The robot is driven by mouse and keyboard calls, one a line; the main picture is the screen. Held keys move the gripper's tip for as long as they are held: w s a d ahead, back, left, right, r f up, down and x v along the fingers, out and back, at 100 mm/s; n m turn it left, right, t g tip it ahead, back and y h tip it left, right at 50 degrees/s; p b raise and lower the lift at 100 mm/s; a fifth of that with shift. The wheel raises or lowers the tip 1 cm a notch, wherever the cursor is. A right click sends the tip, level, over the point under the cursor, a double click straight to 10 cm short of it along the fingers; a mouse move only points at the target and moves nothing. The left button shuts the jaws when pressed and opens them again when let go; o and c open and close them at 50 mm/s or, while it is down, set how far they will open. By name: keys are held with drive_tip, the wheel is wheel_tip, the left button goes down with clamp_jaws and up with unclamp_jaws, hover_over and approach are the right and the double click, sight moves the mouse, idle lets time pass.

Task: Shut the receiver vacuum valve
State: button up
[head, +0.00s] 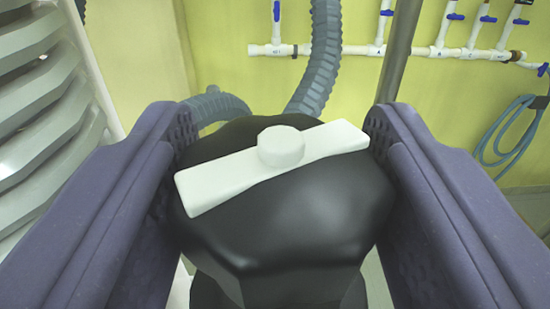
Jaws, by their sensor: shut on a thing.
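A white bar-shaped valve handle (227,177) with a round centre knob lies on top of a black rounded valve body (300,225) in the middle of the head view. The handle is tilted, its right end higher in the picture than its left. My gripper (275,160) has one purple finger on each side of the handle. The fingers are shut on the handle, with its left end by the left finger and its right end by the right finger. The lower part of the valve body runs out of the picture.
A grey corrugated hose (318,60) rises behind the valve. White ribbed parts (40,90) stand close on the left. A metal pole (399,50) stands behind. White pipes with blue taps (430,51) and a coiled blue hose (510,135) are on the yellow wall.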

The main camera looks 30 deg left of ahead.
drive_tip(key=shift+d+f+m+t+h+b, duration=0.2)
drive_tip(key=shift+m+t+h+b, duration=0.2)
drive_tip(key=shift+h+b, duration=0.3)
drive_tip(key=shift+w+a+m+t+h+b, duration=0.1)
drive_tip(key=shift+m+t+h+b, duration=0.35)
drive_tip(key=shift+m+h, duration=0.4)
drive_tip(key=h+p, duration=0.1)
drive_tip(key=m+h, duration=0.1)
drive_tip(key=h, duration=0.1)
drive_tip(key=shift+r+m+p, duration=0.25)
drive_tip(key=shift+r+p, duration=0.1)
drive_tip(key=shift+p, duration=0.05)
drive_tip(key=shift+f+m+t+h+p, duration=0.1)
drive_tip(key=shift+m+t+h+p, duration=0.15)
drive_tip(key=shift+m+h+p, duration=0.35)
drive_tip(key=o, duration=0.7)
drive_tip(key=shift+o, duration=0.2)
